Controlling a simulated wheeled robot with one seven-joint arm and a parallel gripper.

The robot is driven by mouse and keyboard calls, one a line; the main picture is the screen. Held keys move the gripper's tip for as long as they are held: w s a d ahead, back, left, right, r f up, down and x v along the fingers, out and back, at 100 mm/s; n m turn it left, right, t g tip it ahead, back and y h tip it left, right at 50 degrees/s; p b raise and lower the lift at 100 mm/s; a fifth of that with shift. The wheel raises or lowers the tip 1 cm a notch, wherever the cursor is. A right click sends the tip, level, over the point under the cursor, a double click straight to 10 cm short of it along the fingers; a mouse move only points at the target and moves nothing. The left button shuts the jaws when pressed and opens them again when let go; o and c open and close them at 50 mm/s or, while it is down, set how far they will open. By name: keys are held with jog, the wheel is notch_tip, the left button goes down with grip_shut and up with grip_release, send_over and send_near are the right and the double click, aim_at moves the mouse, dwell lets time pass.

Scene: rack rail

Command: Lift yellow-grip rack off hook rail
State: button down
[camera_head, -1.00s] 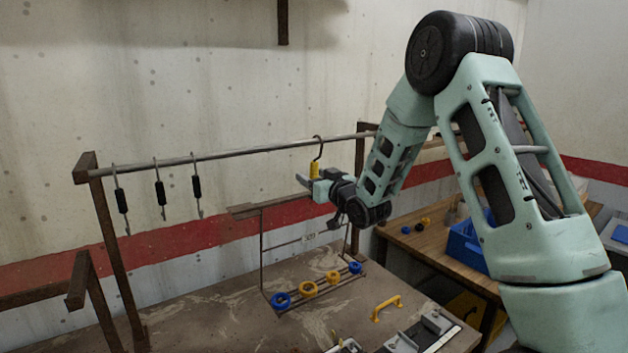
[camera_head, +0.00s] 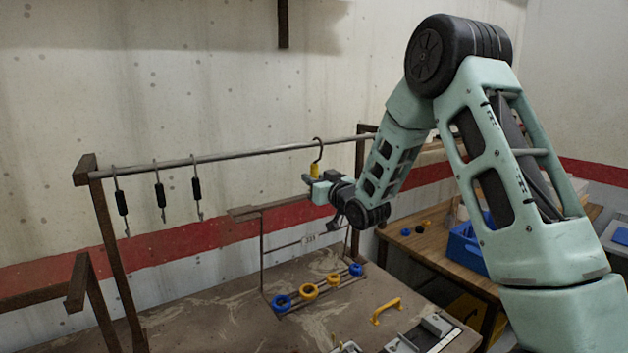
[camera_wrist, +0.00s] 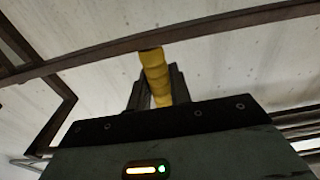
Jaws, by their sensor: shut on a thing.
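The yellow grip (camera_head: 315,170) of the rack stands upright below a dark curved hook, whose top is at about the height of the hook rail (camera_head: 250,152). Whether hook and rail touch, I cannot tell. My gripper (camera_head: 313,182) is shut on the yellow grip and hides its lower part. In the wrist view the yellow grip (camera_wrist: 155,72) stands between the dark fingers. The rack's wire frame (camera_head: 262,250) hangs below a brown bar, with blue and yellow rings (camera_head: 309,291) along its bottom, low over the table.
Three black-grip hooks (camera_head: 160,193) hang on the rail's left part. A yellow handle (camera_head: 387,309) and grey fixtures (camera_head: 420,335) lie at the table's front right. A blue bin (camera_head: 467,247) stands on the wooden bench at right. The table's left part is mostly clear.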

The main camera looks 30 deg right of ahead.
aim_at(317, 168)
jog(key=shift+r, duration=0.15)
jog(key=shift+r+p, duration=0.35)
jog(key=shift+r, duration=1.2)
